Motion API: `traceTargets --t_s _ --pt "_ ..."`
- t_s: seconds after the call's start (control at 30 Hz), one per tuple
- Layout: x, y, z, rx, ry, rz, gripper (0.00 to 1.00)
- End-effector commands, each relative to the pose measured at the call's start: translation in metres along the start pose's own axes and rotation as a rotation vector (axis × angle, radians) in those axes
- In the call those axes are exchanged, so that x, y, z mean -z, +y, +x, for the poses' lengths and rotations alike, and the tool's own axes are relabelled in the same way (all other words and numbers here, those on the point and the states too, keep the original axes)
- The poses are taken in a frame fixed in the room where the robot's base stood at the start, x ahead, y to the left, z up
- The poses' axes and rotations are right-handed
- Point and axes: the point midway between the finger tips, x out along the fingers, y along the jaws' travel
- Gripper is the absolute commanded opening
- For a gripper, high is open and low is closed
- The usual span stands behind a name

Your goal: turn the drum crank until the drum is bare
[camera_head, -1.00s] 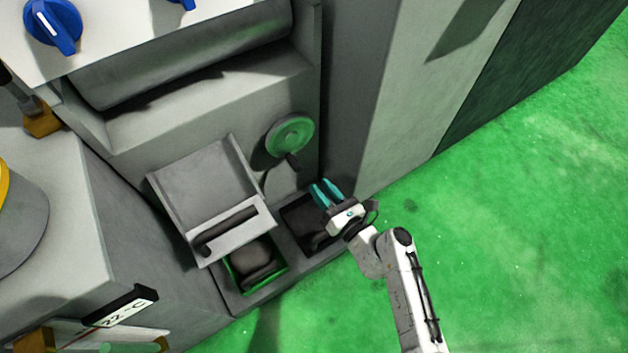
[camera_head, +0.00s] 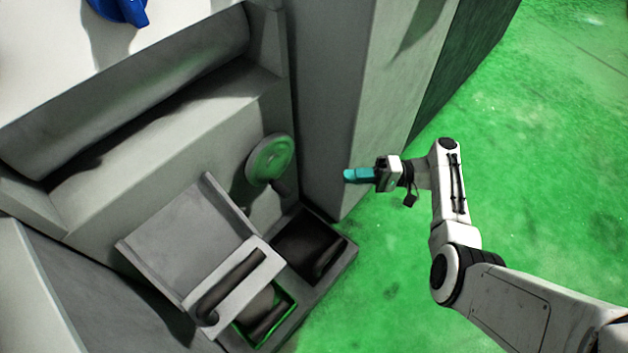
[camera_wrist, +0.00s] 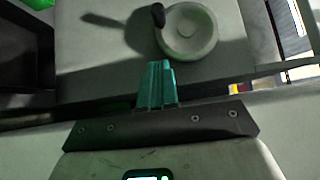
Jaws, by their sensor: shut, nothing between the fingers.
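The drum crank is a round grey-green wheel (camera_head: 270,160) on the machine's front face, with a dark handle knob (camera_head: 283,188) sticking out at its lower right. The wheel also shows in the wrist view (camera_wrist: 188,31), with its dark knob (camera_wrist: 158,14) at the left of its rim. A long grey drum (camera_head: 130,90) lies in the recess above and left of the wheel; its surface looks plain grey here. My gripper (camera_head: 350,175) is shut and empty, to the right of the wheel and apart from it. In the wrist view its teal fingers (camera_wrist: 155,84) are together, below the wheel.
Below the wheel are a grey tilted tray (camera_head: 190,235) with a dark handle (camera_head: 232,287), a dark bin (camera_head: 308,250) and a green-edged bin (camera_head: 265,313). A grey cabinet column (camera_head: 335,100) stands right of the wheel. Green floor (camera_head: 540,170) is open at right.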

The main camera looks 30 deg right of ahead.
Motion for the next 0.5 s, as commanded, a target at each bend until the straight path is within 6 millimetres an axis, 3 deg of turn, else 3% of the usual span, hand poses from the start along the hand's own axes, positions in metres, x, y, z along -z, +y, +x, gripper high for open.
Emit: traceTargets --t_s 0.5 --pt "-0.001 0.002 0.096 0.001 -0.005 0.002 0.00"
